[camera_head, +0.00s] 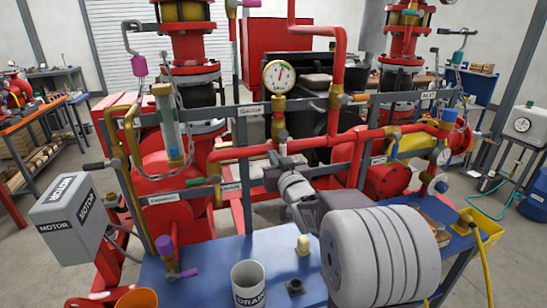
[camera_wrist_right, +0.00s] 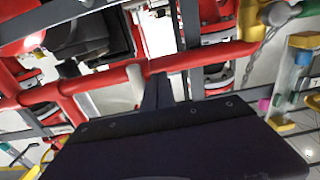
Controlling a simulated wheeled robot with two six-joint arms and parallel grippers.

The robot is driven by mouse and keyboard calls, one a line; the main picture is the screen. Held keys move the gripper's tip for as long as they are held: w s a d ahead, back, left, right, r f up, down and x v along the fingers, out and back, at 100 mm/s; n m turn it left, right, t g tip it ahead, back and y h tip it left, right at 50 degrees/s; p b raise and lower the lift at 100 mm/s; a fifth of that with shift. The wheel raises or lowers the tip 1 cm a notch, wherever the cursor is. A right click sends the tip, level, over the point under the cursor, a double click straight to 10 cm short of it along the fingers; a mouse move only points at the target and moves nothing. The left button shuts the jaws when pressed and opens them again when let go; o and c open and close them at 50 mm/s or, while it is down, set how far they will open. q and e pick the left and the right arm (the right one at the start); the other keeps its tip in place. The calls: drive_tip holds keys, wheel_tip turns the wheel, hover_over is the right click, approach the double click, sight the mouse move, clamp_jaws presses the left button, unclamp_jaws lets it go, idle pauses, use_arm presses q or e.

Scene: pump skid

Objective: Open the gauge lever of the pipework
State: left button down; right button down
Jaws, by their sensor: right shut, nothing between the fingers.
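The pressure gauge (camera_head: 280,76) has a white dial and stands on a brass fitting above the red pipework. The label GAUGE (camera_head: 250,110) is on the grey rail to its left. Below the fitting a small grey hub with a short pale grip (camera_head: 283,145) points down, seemingly the gauge lever. My right gripper (camera_head: 274,172) is shut and empty, just below and left of this grip; I cannot tell whether they touch. In the right wrist view my dark gripper (camera_wrist_right: 157,92) points at the red pipe, and a pale grip (camera_wrist_right: 134,86) hangs beside it. My left gripper is not in view.
The red horizontal pipe (camera_head: 240,152) and grey rails are close around my right gripper. A DRAIN cup (camera_head: 249,284) stands on the blue bench (camera_head: 205,258).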

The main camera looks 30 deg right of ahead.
drive_tip(key=v, duration=0.7)
drive_tip(key=shift+s, duration=0.3)
drive_tip(key=shift+a, duration=0.1)
